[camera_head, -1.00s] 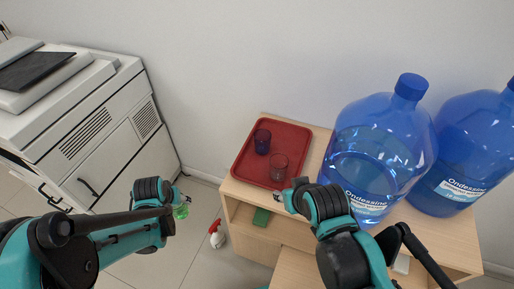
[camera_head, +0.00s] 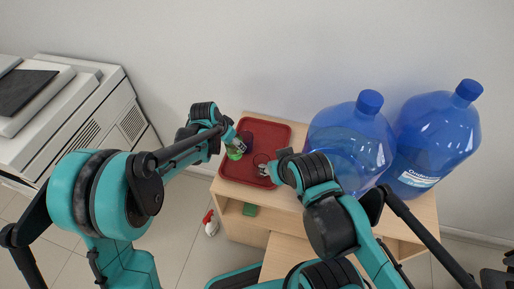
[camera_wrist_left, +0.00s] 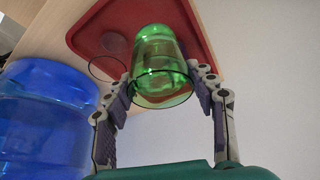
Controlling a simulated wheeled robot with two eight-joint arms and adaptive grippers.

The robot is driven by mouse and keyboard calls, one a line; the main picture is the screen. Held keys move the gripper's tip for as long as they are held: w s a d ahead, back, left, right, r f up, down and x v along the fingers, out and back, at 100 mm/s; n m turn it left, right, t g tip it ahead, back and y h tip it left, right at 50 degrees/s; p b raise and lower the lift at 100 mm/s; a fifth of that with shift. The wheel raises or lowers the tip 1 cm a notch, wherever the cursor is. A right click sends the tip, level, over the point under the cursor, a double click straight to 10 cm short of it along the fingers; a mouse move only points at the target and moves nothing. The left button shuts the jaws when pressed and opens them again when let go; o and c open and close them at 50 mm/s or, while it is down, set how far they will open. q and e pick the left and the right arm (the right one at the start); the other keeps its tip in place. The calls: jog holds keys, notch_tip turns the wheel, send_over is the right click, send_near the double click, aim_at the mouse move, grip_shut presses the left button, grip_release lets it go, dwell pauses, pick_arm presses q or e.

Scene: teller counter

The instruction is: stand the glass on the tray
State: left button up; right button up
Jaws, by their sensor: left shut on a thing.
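A green see-through glass (camera_head: 236,149) is held in my left gripper (camera_head: 231,143), over the left part of the red tray (camera_head: 275,129). In the left wrist view the green glass (camera_wrist_left: 160,65) sits between the two fingers (camera_wrist_left: 163,88), its open rim towards the camera, with the tray (camera_wrist_left: 92,22) behind it. I cannot tell the gap below the glass. A dark purple glass (camera_head: 247,136) stands on the tray, partly hidden beside the green one. A clear glass (camera_head: 261,160) stands nearer the front. My right gripper (camera_head: 274,164) is beside it, fingers apart.
The tray lies on a wooden cabinet (camera_head: 228,196). Two large blue water bottles (camera_head: 345,140) (camera_head: 436,145) stand to its right. A copier (camera_head: 85,115) is at the left. A green block (camera_head: 250,210) is on the shelf and a red-and-white bottle (camera_head: 210,222) is on the floor.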

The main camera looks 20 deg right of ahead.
pick_arm(q)
jog(key=shift+d+r, duration=0.1)
jog(key=shift+d, duration=0.3)
notch_tip(320, 180, down, 10)
jog(key=shift+d+r+b, duration=0.1)
jog(key=shift+b, duration=0.9)
jog(key=o, duration=1.6)
